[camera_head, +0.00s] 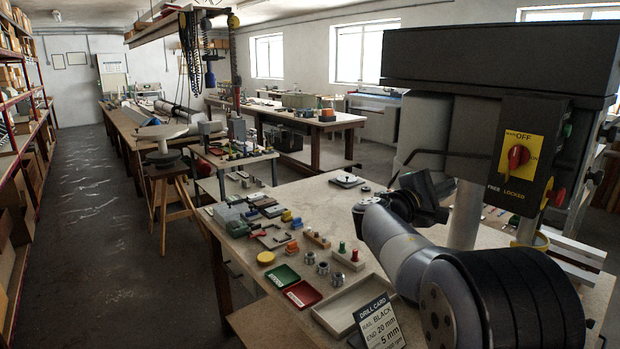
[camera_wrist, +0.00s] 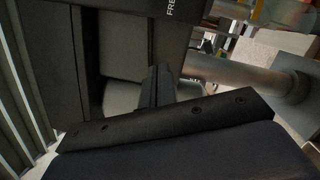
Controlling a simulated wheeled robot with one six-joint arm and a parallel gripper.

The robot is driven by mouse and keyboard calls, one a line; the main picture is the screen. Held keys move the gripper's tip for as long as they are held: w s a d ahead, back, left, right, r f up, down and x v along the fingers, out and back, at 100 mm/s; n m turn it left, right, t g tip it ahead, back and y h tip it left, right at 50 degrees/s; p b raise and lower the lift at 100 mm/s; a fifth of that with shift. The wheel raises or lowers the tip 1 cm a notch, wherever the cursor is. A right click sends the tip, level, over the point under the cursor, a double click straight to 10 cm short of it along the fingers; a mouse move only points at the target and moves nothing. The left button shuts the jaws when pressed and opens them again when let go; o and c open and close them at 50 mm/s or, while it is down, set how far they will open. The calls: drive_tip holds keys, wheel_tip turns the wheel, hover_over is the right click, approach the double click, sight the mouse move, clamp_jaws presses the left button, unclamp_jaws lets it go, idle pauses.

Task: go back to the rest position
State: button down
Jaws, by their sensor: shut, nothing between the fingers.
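My arm reaches up from the lower right of the head view, bent over the bench. My gripper (camera_head: 428,190) is dark and sits beside the grey column of the drill machine (camera_head: 470,110). In the wrist view my gripper (camera_wrist: 158,82) shows as narrow dark fingers close together beyond a black plate with screws. I see nothing held between them. The dark machine housing (camera_wrist: 110,35) fills the upper left of that view. The exact gap from my gripper to the machine cannot be told.
The machine carries a yellow plate with a red switch (camera_head: 518,157). The bench top (camera_head: 335,215) holds a wooden tray (camera_head: 350,303), a drill card (camera_head: 378,322), a green tray (camera_head: 278,278), a red tray (camera_head: 302,294) and several small parts. The aisle floor (camera_head: 95,220) at left is clear.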

drive_tip(key=shift+s+a, duration=0.6)
drive_tip(key=shift+s, duration=0.05)
drive_tip(key=shift+d+r, duration=0.1)
drive_tip(key=shift+r, duration=0.05)
